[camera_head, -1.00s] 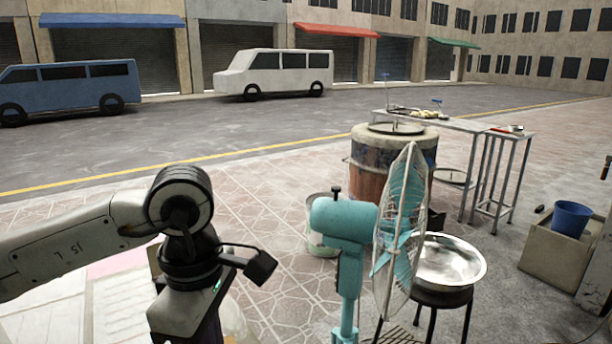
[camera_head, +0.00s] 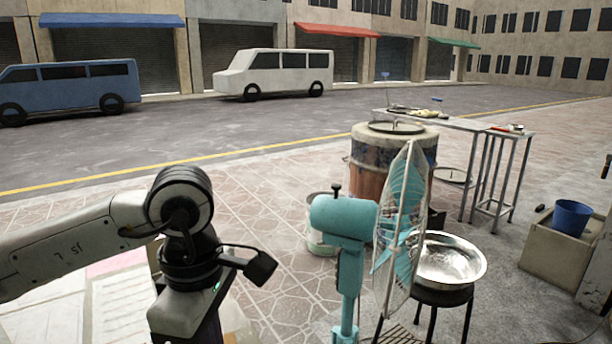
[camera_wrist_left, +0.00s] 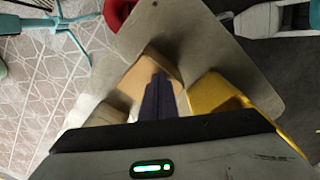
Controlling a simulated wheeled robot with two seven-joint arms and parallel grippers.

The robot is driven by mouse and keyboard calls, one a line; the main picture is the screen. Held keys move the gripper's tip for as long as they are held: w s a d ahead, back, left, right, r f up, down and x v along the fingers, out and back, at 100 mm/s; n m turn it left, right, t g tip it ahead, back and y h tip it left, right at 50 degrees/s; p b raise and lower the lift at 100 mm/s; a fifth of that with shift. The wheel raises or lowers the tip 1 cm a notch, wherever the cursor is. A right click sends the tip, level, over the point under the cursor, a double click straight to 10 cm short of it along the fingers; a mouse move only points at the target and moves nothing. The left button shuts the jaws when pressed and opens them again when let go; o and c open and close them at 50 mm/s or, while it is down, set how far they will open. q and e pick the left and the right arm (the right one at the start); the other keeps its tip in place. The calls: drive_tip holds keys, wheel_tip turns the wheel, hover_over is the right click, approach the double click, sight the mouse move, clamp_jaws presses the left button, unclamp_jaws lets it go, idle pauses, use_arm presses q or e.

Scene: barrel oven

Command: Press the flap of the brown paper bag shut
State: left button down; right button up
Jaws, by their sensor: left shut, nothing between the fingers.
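In the left wrist view a tan, paper-like shape, which looks like the brown paper bag (camera_wrist_left: 134,76), lies on a grey tabletop. My left gripper (camera_wrist_left: 160,80) has its dark fingers shut and empty, over the tan shape. I cannot tell whether they touch it, and they hide part of it, so the state of the flap is unclear. In the head view my left arm comes in from the left with its wrist pointing down; the fingertips are below the picture edge. My right gripper is not in view.
On the grey tabletop (camera_wrist_left: 185,35) a yellow object (camera_wrist_left: 213,93) lies right of the tan shape, and another tan piece (camera_wrist_left: 103,114) lies left. A red object (camera_wrist_left: 118,12) is beyond the edge. A teal fan (camera_head: 345,220), metal basin (camera_head: 450,262) and barrel oven (camera_head: 385,165) stand right.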

use_arm(q)
drive_tip(key=shift+r+p, duration=1.55)
drive_tip(key=shift+r, duration=1.1)
wheel_tip(320, 180, up, 4)
drive_tip(key=shift+f+p, duration=0.15)
drive_tip(key=shift+p, duration=0.95)
